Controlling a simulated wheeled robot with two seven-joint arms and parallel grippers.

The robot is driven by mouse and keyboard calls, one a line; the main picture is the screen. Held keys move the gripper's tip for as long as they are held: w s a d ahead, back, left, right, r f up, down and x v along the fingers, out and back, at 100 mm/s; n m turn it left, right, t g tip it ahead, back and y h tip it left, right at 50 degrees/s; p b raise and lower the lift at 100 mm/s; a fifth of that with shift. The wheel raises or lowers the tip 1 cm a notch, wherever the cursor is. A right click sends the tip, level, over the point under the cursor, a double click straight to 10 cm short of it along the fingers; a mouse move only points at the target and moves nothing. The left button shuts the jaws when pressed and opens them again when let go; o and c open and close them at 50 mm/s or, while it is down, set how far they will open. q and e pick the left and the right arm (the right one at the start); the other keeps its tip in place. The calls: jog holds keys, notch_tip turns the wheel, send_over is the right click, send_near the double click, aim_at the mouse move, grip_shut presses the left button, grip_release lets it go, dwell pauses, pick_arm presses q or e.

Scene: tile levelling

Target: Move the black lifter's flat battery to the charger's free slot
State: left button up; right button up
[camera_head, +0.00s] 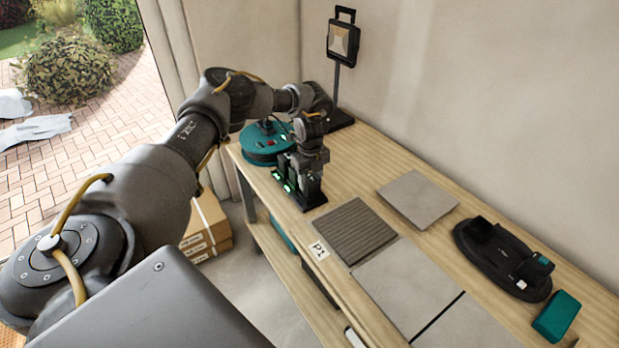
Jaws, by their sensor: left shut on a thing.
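The black charger (311,199) stands upright on the bench near its left front edge, with small green lights showing. My left gripper (305,169) points down right over it and is shut on a small dark block, apparently the battery. The jaws and charger hide most of that block, and I cannot tell whether it is seated in a slot. The black lifter (495,264), an oval base with a raised handle, lies at the right of the bench. A teal part shows at its right end. My right gripper is out of view.
A teal reel (258,154) sits behind the charger, and a work lamp (343,45) stands near the wall. Ribbed (355,230) and plain grey tiles (417,198) lie mid-bench, by a P1 card (319,250). A teal block (556,316) lies front right.

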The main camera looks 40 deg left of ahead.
pick_arm(q)
jog(key=shift+f+b, duration=0.3)
jog(key=shift+f, duration=0.4)
dwell(0.3)
jog(key=o, duration=1.2)
jog(key=shift+c, duration=0.2)
jog(key=shift+r, duration=0.1)
notch_tip(320, 180, up, 11)
jog(key=shift+f+b, duration=0.15)
jog(key=shift+b, duration=0.55)
